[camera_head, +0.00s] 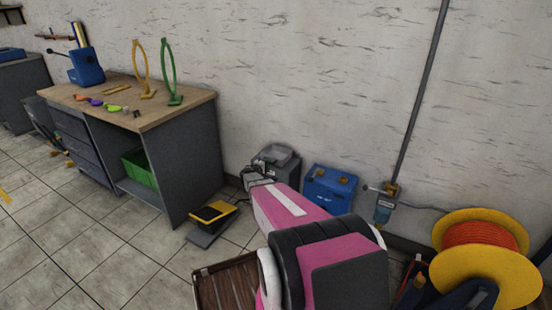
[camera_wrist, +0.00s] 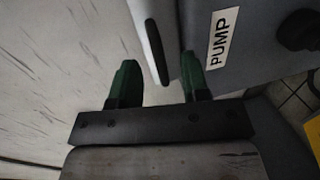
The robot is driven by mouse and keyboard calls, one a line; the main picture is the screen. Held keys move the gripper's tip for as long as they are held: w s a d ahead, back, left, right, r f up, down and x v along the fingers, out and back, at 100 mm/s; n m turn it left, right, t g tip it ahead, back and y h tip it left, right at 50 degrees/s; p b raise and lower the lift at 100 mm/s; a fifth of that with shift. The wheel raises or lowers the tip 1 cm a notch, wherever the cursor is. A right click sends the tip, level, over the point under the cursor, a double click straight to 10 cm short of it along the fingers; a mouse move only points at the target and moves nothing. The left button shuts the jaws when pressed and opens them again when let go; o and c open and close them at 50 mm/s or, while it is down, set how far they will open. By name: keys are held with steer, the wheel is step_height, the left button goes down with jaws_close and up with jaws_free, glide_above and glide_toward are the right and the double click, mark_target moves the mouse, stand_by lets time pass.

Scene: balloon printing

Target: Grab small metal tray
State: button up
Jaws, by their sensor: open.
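A small metal tray (camera_head: 282,153) appears as a pale grey, shallow shape on top of the grey pump unit (camera_head: 268,174) by the wall. In the wrist view the pump's grey side carries a "PUMP" label (camera_wrist: 222,38). My gripper (camera_wrist: 159,68) is open, its two green-tipped fingers apart. A thin pale edge with a dark underside (camera_wrist: 152,42) reaches between the fingers from above; it looks like the tray's rim. I cannot tell whether either finger touches it. In the head view my pink and black arm hides part of the pump, and the gripper is hard to make out.
A blue box (camera_head: 329,190) stands right of the pump, close to the wall. A yellow-black pedal (camera_head: 212,213) lies on the floor to the left, beside the workbench (camera_head: 160,106). A yellow reel with orange hose (camera_head: 484,250) stands at the right.

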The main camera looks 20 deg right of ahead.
steer(key=shift+w+d+f, duration=0.1)
steer(key=shift+w+d, duration=0.3)
steer(key=shift+d, duration=0.2)
jaws_close()
